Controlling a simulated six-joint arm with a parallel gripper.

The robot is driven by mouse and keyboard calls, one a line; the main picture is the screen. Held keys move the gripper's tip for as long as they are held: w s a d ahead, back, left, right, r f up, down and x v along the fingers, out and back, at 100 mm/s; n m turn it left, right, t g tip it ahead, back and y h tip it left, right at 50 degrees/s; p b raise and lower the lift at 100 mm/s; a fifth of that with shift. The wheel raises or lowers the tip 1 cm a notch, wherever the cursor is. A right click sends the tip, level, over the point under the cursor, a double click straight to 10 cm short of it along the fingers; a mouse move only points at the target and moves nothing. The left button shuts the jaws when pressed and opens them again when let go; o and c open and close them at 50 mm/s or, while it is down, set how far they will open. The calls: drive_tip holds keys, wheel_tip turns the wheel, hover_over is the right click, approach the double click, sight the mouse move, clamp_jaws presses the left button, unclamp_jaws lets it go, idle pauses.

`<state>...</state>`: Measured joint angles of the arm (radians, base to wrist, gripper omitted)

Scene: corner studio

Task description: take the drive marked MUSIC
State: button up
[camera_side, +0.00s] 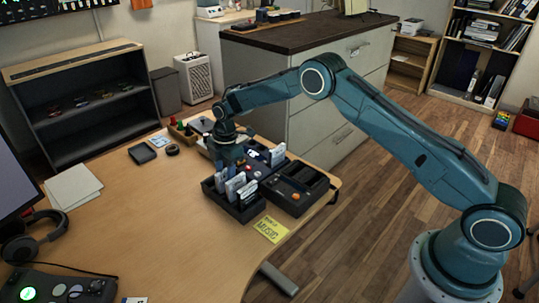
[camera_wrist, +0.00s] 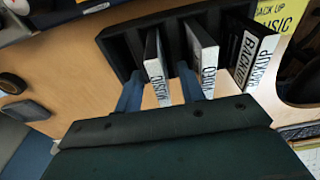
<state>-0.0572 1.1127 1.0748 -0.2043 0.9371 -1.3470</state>
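A black slotted rack (camera_side: 248,212) on the desk holds several upright drives; it also shows in the wrist view (camera_wrist: 119,48). In the wrist view, one drive (camera_wrist: 154,58) with a white label stands at the left. A second white-labelled drive (camera_wrist: 203,55) stands in the middle. A drive marked BACKUP (camera_wrist: 252,52) stands at the right. In the side view, my gripper (camera_side: 229,160) is low behind the rack.
A yellow note (camera_side: 271,229) reading "back up music" lies right of the rack. A black tray (camera_side: 318,188) with small items stands beside it. Headphones (camera_side: 38,238) and papers (camera_side: 73,186) lie at the left. The desk's middle front is clear.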

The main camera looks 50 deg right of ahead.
drive_tip(key=shift+a+f, duration=0.15)
drive_tip(key=shift+f, duration=1.05)
clamp_jaws()
